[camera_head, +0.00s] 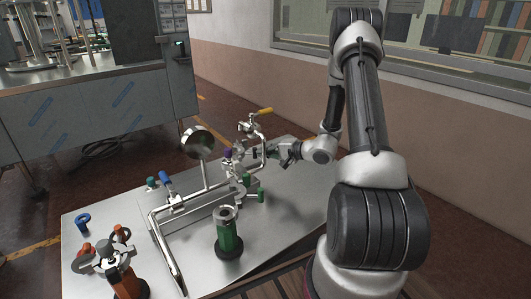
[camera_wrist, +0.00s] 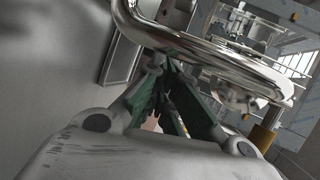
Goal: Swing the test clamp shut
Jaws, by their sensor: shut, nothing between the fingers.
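My gripper (camera_head: 262,153) reaches in from the right to the upright pipework on the table. In the wrist view its green-lined fingers (camera_wrist: 168,92) are shut with nothing held. They point at a curved chrome pipe (camera_wrist: 200,47) that crosses close in front of them; I cannot tell whether they touch it. In the head view, small metal fittings with a purple part (camera_head: 227,154) sit just left of my gripper. The test clamp is too small or hidden there for me to tell it apart or judge how far it is swung.
A yellow-handled valve (camera_head: 264,111) stands above my gripper, and a round gauge (camera_head: 197,142) to its left. A blue-handled valve (camera_head: 166,178), a green cylinder (camera_head: 229,237) and an orange-and-black fixture (camera_head: 124,280) occupy the table (camera_head: 292,207). The table's right side is bare.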

